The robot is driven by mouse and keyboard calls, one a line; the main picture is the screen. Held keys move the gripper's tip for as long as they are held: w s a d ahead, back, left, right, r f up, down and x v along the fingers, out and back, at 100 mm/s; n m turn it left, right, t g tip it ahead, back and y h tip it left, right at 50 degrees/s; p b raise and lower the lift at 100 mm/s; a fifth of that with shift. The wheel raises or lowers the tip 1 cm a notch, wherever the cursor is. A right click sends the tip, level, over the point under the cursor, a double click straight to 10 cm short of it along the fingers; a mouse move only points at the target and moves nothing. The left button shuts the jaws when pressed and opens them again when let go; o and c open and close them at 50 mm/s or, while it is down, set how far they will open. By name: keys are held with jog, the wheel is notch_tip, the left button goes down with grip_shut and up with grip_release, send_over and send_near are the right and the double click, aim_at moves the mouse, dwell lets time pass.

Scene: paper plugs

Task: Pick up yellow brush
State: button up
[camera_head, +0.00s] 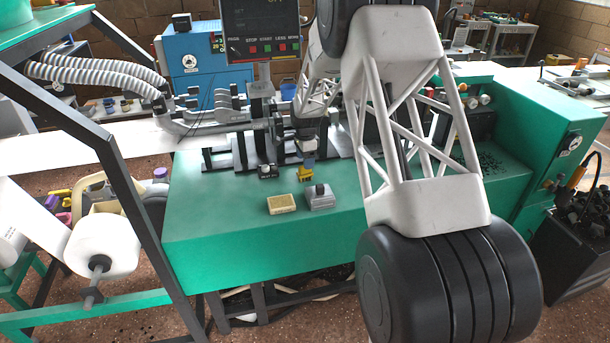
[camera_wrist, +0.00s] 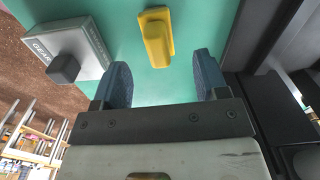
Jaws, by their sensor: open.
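A bright yellow piece, which looks like the yellow brush (camera_wrist: 156,37), sits on the green surface in the wrist view. It has a raised narrow part on a wider base. My gripper (camera_wrist: 162,76) is open, with its two blue fingers apart and nothing between them. The brush lies beyond the fingertips, roughly in line with the gap. In the head view the yellow brush (camera_head: 307,168) is small, just below the end of my arm. My gripper's blue fingers are hard to make out there.
A grey box with a dark knob (camera_wrist: 92,45) stands left of the brush in the wrist view. In the head view a pale yellow block (camera_head: 282,204) lies beside it. Machine parts (camera_head: 245,150) stand behind. The front of the green table (camera_head: 215,225) is clear.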

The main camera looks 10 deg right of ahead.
aim_at(305, 173)
jog(key=shift+f, duration=0.9)
jog(key=shift+s+a+f, duration=0.1)
jog(key=shift+f, duration=2.45)
jog(key=c, duration=1)
jog(key=shift+c, duration=0.2)
jog(key=shift+r, duration=5)
